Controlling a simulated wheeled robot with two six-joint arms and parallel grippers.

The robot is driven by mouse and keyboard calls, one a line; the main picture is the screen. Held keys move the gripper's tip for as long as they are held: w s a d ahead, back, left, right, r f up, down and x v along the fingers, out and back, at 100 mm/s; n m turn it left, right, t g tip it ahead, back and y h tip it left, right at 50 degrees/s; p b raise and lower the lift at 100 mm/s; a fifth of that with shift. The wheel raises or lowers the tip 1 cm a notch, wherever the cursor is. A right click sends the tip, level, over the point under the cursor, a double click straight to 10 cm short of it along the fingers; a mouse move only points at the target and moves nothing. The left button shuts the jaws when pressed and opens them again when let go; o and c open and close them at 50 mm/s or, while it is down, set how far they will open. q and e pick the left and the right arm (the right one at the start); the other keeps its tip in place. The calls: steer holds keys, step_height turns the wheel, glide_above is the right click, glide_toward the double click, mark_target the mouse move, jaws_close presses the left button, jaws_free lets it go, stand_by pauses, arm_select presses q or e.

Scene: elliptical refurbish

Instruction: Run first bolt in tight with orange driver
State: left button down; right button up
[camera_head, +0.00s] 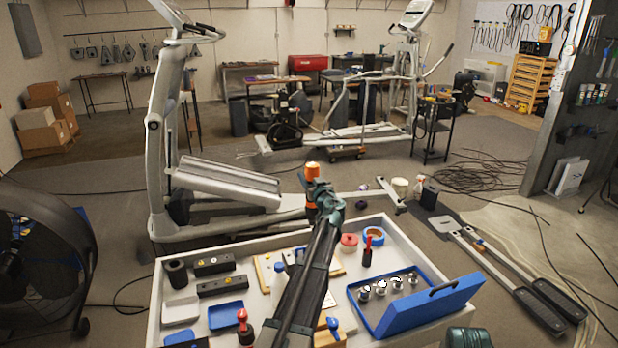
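An orange driver (312,172) with a dark middle stands upright at the far end of my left arm, in front of the grey elliptical frame (190,233). My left gripper (318,198) is at the driver's body and appears shut on it; the fingertips are small and partly hidden. The first bolt cannot be made out. Only a teal part of what seems to be my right arm shows at the bottom edge, and its gripper fingers are out of view.
A white tray table (153,318) below holds black blocks, blue dishes, a tape roll (373,236), a red-handled tool (367,252) and a blue case (425,308) with sockets. A black fan (40,265) stands left.

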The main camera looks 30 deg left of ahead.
step_height(320, 180, down, 8)
steer(key=b, duration=0.7)
steer(key=shift+b, duration=0.35)
steer(key=shift+f+b, duration=0.8)
stand_by(2.4)
steer(key=shift+r, duration=0.15)
steer(key=shift+r+p, duration=1.4)
steer(key=shift+p, duration=0.15)
step_height(320, 180, up, 6)
steer(key=p, duration=0.6)
